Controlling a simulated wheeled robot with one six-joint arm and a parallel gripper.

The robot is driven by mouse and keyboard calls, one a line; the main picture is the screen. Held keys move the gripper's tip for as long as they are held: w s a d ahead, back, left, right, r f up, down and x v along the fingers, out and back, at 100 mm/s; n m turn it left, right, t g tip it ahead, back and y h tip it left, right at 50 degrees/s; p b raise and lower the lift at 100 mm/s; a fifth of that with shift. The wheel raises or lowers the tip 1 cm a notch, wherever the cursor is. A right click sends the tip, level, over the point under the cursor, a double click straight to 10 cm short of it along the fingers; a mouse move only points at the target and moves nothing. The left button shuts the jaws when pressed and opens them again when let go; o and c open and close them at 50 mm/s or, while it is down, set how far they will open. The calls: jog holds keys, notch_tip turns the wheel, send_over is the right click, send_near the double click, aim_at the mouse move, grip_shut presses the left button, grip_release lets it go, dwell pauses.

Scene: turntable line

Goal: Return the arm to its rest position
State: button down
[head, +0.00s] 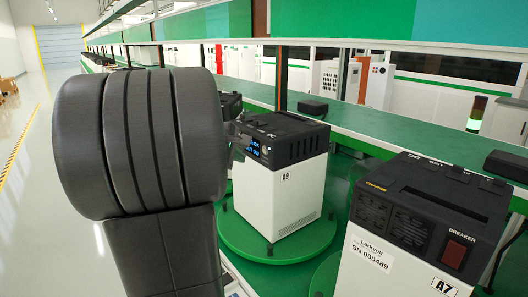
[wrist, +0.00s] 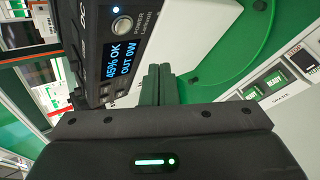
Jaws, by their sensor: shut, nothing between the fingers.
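My black arm fills the left of the head view, raised in front of the line. My gripper (wrist: 160,72) shows in the wrist view with its two fingers together and nothing between them. The fingertips are beside the front of a black-topped white unit (wrist: 112,50), close to its display; I cannot tell whether they touch it. The display reads "45% OK, OUT 0W", and a round button is near it. My arm hides most of the gripper there.
Another black-topped white unit (head: 420,225) with a red breaker switch, marked A7, stands at the right front. A green bench (head: 375,128) runs behind, with a lit signal lamp (head: 476,115). Open floor (head: 38,120) lies at the far left.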

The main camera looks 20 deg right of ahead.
jog(key=shift+d, duration=0.1)
jog(key=shift+s+a+b, duration=0.1)
jog(key=shift+s+a, duration=0.1)
jog(key=shift+a, duration=0.45)
jog(key=shift+s+a+b, duration=0.1)
jog(key=shift+s+a, duration=0.15)
jog(key=shift+a, duration=0.4)
jog(key=shift+s+a+b, duration=0.1)
jog(key=shift+s+a, duration=0.1)
jog(key=shift+a, duration=0.45)
